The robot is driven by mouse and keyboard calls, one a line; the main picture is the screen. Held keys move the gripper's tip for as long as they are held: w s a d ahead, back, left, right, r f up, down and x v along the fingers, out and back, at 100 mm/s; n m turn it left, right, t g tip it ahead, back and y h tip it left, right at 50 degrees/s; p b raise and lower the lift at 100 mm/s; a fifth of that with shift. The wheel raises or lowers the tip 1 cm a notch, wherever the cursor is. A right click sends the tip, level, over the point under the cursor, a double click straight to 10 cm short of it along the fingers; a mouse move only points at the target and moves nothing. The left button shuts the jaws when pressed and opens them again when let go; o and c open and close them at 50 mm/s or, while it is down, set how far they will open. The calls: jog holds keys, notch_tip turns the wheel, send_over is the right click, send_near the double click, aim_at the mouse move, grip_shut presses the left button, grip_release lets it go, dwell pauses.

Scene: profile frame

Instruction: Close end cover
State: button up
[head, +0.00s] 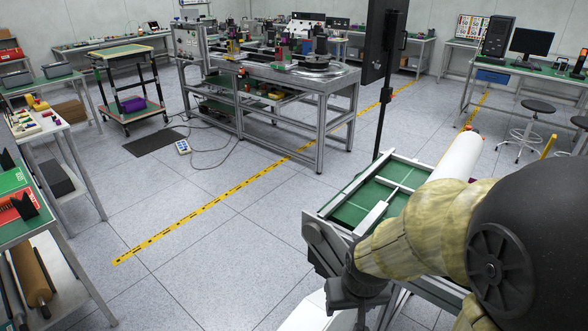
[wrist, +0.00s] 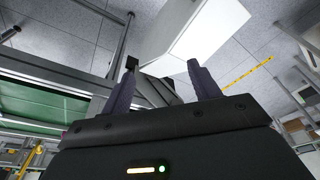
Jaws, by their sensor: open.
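The profile frame (head: 398,158) of pale metal bars lies over a green bench top at the right of the head view. A grey angled plate (head: 322,247) at its near left end looks like the end cover, tilted out from the frame; its hinge is unclear. My gripper (head: 356,293) is just beside and below this plate, partly hidden by my arm. In the wrist view my gripper (wrist: 161,66) is open, its two dark fingers apart. A dark grey piece (wrist: 157,92) shows between and beyond the fingers; I cannot tell contact.
The green bench top (wrist: 45,103) and its metal edge are at the left in the wrist view. A dark upright post (head: 383,75) stands behind the frame. A work table (head: 290,75) and a small cart (head: 130,88) are farther back.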

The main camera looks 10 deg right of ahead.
jog(key=p+v, duration=0.1)
jog(key=v, duration=0.1)
jog(key=w+p+v, duration=0.1)
jog(key=shift+s+r, duration=0.15)
jog(key=shift+r, duration=0.35)
jog(key=shift+c, duration=0.2)
jog(key=c, duration=0.6)
jog(key=shift+a, duration=0.15)
